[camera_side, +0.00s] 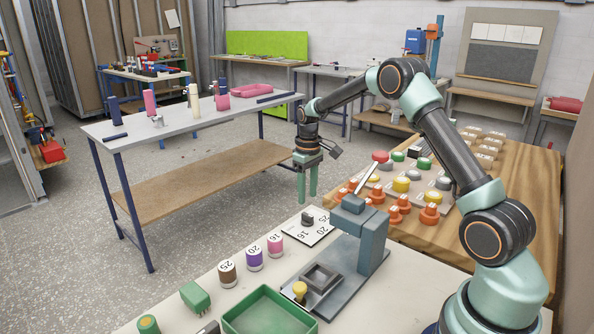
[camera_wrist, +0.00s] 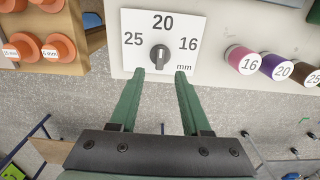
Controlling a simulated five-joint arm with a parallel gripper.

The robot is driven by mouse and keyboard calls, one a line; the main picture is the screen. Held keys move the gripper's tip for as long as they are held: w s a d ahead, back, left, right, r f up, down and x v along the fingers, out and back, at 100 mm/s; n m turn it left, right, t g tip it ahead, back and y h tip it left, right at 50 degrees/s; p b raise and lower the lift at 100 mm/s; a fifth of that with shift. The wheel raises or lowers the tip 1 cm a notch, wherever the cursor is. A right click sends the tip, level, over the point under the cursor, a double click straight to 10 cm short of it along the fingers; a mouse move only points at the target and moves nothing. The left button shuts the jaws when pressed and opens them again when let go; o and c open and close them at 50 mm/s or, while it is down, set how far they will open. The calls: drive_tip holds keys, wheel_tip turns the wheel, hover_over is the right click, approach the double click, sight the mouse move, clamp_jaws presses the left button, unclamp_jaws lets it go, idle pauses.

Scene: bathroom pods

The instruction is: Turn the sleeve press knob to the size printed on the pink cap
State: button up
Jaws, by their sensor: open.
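The sleeve press knob (camera_wrist: 160,57) is a dark knob on a white plate (camera_wrist: 133,62) marked 25, 20 and 16 mm. Its grip bar lies nearly upright in the wrist view, in line with the 20. In the side view the knob (camera_side: 308,219) sits behind the blue-grey press (camera_side: 374,250). The pink cap (camera_wrist: 237,55) reads 16; it also shows in the side view (camera_side: 275,240). My gripper (camera_wrist: 160,73) is open and empty, its fingertips either side of the knob in the wrist view. In the side view my gripper (camera_side: 307,198) hangs above the knob, apart from it.
A purple cap (camera_side: 254,252) marked 20 and a brown cap (camera_side: 227,268) marked 25 stand beside the pink one. A green tray (camera_side: 236,319) lies at the front. The press lever (camera_side: 366,174) rises near my gripper. Orange pieces (camera_side: 397,216) stand on the wooden table.

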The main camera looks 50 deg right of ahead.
sight(307, 214)
wheel_tip(307, 214, down, 6)
drive_tip(key=shift+f, duration=0.15)
idle(0.3)
clamp_jaws()
